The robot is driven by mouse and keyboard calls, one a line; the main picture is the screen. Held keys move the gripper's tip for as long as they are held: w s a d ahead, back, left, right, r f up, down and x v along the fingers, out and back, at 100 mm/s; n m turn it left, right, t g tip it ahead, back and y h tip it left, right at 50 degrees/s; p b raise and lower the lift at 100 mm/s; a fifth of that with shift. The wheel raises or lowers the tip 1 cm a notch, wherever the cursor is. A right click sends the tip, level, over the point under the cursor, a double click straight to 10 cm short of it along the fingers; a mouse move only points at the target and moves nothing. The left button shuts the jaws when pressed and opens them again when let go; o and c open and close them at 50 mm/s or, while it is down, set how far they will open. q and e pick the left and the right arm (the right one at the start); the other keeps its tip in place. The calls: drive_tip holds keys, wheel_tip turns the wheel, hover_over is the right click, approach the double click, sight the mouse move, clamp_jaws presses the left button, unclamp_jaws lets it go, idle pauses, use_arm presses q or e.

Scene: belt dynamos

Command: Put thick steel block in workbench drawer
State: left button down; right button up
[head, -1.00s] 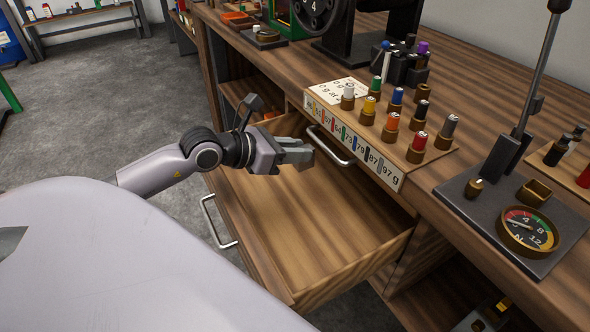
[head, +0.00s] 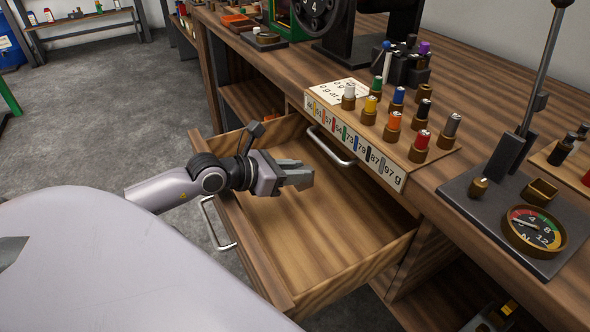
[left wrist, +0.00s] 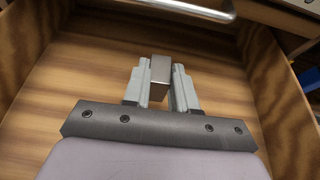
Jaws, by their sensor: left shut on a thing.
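My left gripper (head: 298,176) reaches over the open workbench drawer (head: 335,262) in the head view. In the left wrist view my left gripper (left wrist: 158,82) is shut on the thick steel block (left wrist: 160,70), a plain grey block between the two fingers. The wooden drawer floor (left wrist: 222,82) lies beneath it, bare where it shows. I cannot tell whether the block touches the floor. In the head view the block cannot be made out apart from the fingers. My right gripper is not in view.
A metal handle (head: 330,146) on the bench front is close beyond the gripper. Above it stands a rack (head: 352,140) of coloured spools with numbered labels. A dial gauge on a stand (head: 534,230) is at the right. The drawer's right half is empty.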

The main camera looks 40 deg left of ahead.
use_arm(q)
drive_tip(key=shift+f, duration=0.15)
drive_tip(key=c, duration=0.9)
unclamp_jaws()
drive_tip(key=shift+r+p, duration=0.45)
drive_tip(key=shift+r, duration=0.25)
drive_tip(key=p+v, duration=0.1)
drive_tip(key=v, duration=1.1)
drive_tip(key=shift+p, duration=0.3)
drive_tip(key=shift+d, duration=0.1)
